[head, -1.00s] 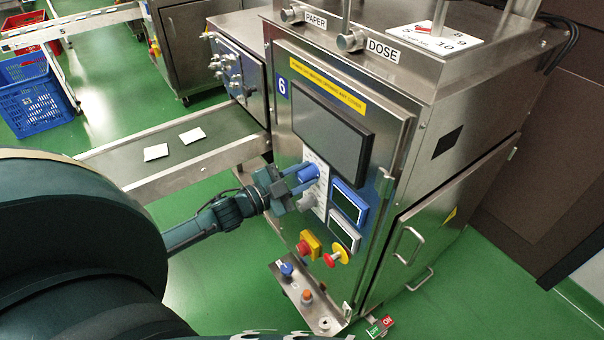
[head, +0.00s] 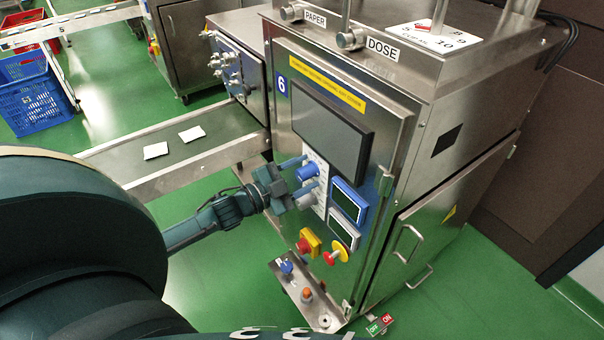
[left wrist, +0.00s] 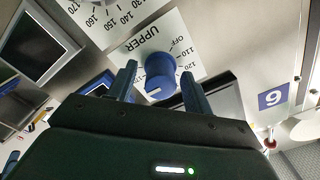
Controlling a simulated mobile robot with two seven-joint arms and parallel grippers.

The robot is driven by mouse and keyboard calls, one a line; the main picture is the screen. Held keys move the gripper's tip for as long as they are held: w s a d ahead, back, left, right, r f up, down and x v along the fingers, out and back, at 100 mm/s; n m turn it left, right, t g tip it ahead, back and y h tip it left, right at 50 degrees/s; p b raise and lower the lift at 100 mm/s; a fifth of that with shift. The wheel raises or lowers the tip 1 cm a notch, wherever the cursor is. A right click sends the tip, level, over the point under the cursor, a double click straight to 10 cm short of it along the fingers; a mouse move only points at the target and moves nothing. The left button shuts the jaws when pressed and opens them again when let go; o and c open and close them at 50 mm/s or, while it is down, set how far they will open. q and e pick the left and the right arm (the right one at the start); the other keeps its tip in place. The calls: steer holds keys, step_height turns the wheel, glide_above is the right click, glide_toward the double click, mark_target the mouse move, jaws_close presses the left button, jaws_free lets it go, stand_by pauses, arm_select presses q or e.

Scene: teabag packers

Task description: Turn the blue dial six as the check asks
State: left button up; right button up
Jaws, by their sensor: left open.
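The blue dial (head: 307,172) sticks out of the front panel of machine 6, below the dark screen. In the left wrist view the blue dial (left wrist: 160,72) sits on a white plate marked UPPER, with OFF, 110 and 120 readable at its right. A pale mark shows on its lower edge. My left gripper (head: 301,174) is open at the panel. In the left wrist view its two fingers (left wrist: 158,80) stand on either side of the dial, with a visible gap at each side. My right gripper is not in view.
A grey dial (head: 305,201) is just below the blue one. Two small displays (head: 348,200) are at its right. A red button (head: 304,246) on yellow and a red-yellow knob (head: 336,256) are lower down. A conveyor (head: 175,155) runs off left.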

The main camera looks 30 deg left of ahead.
arm_select(q)
steer(key=shift+s, duration=0.1)
steer(key=p+v, duration=0.1)
steer(key=v, duration=1.2)
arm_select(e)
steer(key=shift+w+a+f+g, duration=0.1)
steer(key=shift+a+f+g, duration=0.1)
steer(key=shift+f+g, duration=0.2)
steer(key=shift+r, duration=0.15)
